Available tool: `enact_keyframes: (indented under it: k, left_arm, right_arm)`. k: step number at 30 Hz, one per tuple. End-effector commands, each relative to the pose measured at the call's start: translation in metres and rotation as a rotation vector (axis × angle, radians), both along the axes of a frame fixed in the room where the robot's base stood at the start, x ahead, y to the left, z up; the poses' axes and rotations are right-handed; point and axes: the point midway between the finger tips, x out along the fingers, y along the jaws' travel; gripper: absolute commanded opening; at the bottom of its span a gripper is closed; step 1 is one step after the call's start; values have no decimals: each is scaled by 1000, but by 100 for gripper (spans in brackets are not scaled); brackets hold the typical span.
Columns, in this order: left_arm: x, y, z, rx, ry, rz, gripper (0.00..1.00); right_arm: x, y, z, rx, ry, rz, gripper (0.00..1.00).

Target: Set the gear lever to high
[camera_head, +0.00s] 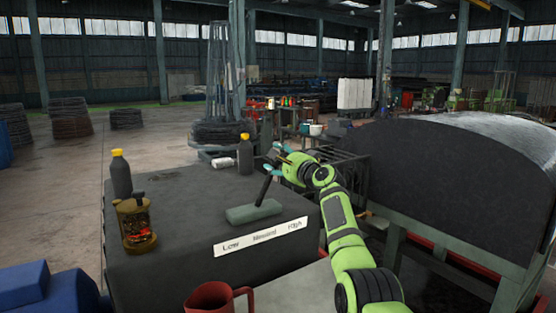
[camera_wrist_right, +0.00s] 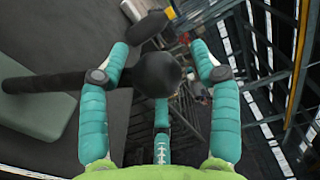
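The black gear lever (camera_head: 264,188) rises from a grey-green base (camera_head: 250,212) on the dark housing and leans slightly right at its top. I cannot tell exactly which position the lever is in. My right gripper (camera_head: 275,159) is at the lever's top. In the right wrist view, the lever's round black knob (camera_wrist_right: 157,74) lies between the teal fingers of the gripper (camera_wrist_right: 160,50), which are spread, with gaps visible on both sides. My left gripper is not in view.
Two dark bottles with yellow caps (camera_head: 121,174) (camera_head: 245,156) and an amber lantern-like container (camera_head: 135,224) stand on the housing (camera_head: 180,215). A red mug (camera_head: 214,298) is at the front. The large dark drum (camera_head: 450,170) stands right of my arm.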

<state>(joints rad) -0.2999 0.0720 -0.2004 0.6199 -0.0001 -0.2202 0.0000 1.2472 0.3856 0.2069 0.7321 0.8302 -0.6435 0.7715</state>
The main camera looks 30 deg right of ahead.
Motion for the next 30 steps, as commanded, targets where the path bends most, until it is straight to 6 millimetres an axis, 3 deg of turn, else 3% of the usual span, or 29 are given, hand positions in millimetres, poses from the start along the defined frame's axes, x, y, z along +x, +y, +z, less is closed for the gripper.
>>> enact_keyframes:
  k: [8,14,30]
  left_arm:
    - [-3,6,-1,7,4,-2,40]
    - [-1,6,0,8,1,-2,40]
    - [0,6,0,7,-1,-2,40]
  right_arm:
    - [-2,-2,-6,-3,10,-2,63]
    - [-16,-2,-5,-4,7,-2,63]
    - [-90,-1,0,-5,1,-2,63]
